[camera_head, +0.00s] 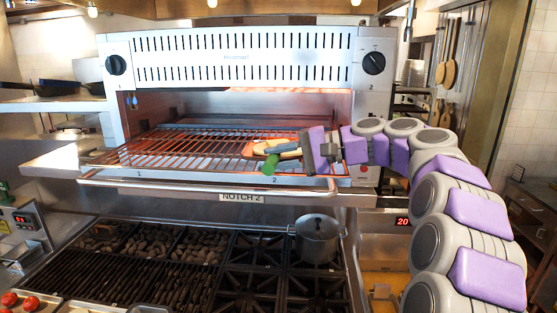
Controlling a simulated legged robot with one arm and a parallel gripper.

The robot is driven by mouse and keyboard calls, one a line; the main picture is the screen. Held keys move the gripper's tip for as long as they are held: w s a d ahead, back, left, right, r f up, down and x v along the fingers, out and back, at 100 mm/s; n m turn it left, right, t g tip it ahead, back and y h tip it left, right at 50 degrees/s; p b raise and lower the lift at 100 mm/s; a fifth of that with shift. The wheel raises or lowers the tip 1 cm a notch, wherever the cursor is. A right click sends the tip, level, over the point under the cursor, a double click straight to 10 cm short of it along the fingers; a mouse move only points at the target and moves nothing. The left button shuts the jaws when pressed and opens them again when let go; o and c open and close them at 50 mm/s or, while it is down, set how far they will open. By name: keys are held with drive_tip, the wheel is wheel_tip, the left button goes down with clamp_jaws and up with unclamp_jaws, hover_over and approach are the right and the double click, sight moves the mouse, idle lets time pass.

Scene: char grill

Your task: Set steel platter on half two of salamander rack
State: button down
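The salamander rack (175,148) is a wire grate glowing orange under the heater, with "1" on its left front edge and "2" on its right. A small oval platter (249,150), orange-lit with a light tan item on it, is over the right half, by the "2". I cannot tell whether it rests on the wires or is held just above them. My gripper (285,155) reaches in from the right and is at the platter's right end. A green piece (268,161) shows at its front. The fingers are too small and overlapped to show their grip.
The rack's front handle bar (200,185) runs above a "NOTCH 2" label (242,197). Below are a char grill (130,262), burners (250,265) and a lidded steel pot (317,238). The salamander's hood (240,58) is close above the rack. The rack's left half is bare.

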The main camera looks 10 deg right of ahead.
drive_tip(key=shift+d, duration=0.2)
drive_tip(key=c, duration=0.9)
unclamp_jaws()
drive_tip(key=shift+a+f, duration=0.15)
drive_tip(key=shift+a, duration=0.15)
drive_tip(key=v, duration=1.2)
drive_tip(key=shift+s+d, duration=0.1)
drive_tip(key=shift+d, duration=0.05)
drive_tip(key=shift+f, duration=0.1)
